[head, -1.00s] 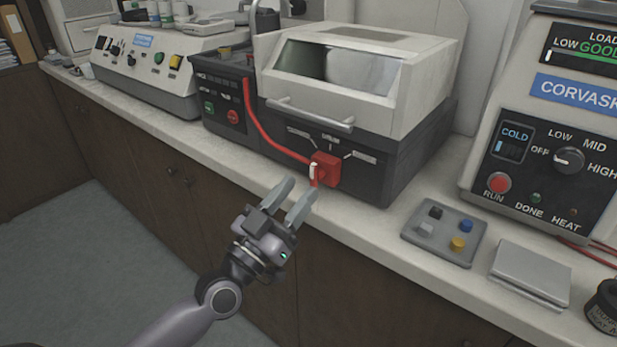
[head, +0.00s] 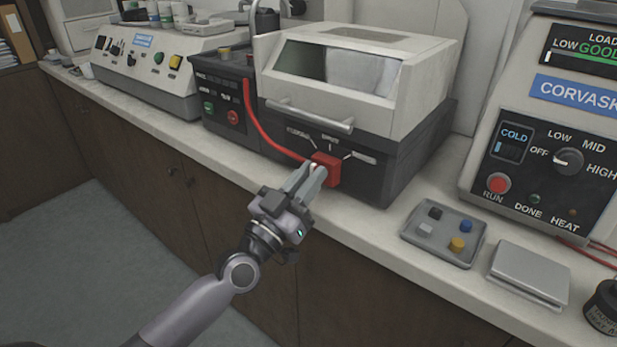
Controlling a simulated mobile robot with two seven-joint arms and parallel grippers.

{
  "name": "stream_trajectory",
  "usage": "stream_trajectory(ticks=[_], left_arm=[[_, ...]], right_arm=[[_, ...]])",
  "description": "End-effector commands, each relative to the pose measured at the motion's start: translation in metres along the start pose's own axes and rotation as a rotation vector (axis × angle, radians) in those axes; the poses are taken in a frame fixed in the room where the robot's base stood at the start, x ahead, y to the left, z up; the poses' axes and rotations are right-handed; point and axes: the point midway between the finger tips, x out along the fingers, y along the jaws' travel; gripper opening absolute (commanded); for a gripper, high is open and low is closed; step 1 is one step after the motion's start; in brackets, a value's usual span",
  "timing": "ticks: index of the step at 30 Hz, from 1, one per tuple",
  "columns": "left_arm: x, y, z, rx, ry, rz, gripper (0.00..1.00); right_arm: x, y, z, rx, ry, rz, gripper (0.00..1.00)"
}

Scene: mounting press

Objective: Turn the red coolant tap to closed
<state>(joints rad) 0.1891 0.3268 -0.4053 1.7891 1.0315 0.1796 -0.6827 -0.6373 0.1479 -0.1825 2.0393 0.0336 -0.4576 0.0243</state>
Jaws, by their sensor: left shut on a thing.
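The red coolant tap (head: 328,169) sits low on the front of a dark and cream machine with a windowed lid. A red hose runs into it from the left, and small labels with tick marks surround it above. My left gripper (head: 313,172) reaches up from below and is shut on the tap's handle. The fingers hide most of the handle, so I cannot tell its exact angle. My right gripper is not in view.
The lid handle (head: 310,117) juts out above the tap. A tray with coloured blocks (head: 415,243) and a flat grey box (head: 530,273) lie to the right on the bench. The press with a dial (head: 568,161) stands at far right.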

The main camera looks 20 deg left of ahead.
Motion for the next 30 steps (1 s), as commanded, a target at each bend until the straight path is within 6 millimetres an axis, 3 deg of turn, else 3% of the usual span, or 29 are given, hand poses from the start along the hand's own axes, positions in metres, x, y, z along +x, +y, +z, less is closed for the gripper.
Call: stream_trajectory(ticks=[11,30], left_arm=[[0.001,-0.001,-0.002,-0.118,-0.002,-0.050,0.00],[0.000,-0.004,-0.001,-0.582,-0.003,-0.242,0.00]], right_arm=[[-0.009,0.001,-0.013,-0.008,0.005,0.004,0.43],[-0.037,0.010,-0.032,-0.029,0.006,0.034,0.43]])
